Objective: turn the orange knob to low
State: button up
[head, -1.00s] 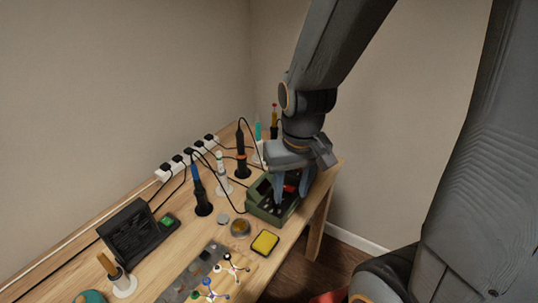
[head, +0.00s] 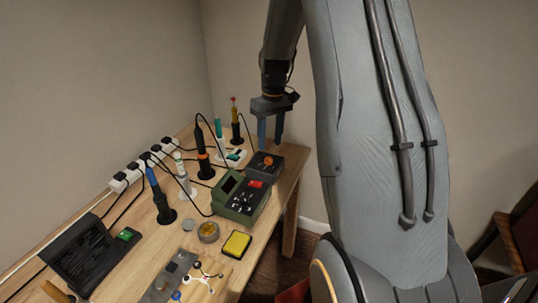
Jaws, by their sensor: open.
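The orange knob (head: 267,160) is on top of a small dark box (head: 290,162) at the far right end of the workbench, in the head view. Its pointer setting is too small to read. My gripper (head: 270,131) is above the dark box, with its two bluish fingers pointing down and apart. The fingers are empty and appear above and slightly behind the knob. I cannot tell whether they touch anything.
A green station (head: 233,211) with a red switch stands just in front of the dark box. Upright irons in holders (head: 203,150) and cables stand to the left. A yellow sponge tray (head: 236,244) and a round tin (head: 208,232) lie nearer.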

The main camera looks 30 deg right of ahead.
aim_at(269, 158)
jog(key=shift+a+f+p, duration=0.2)
jog(key=shift+f+p, duration=0.35)
jog(key=shift+f, duration=2.5)
grip_shut()
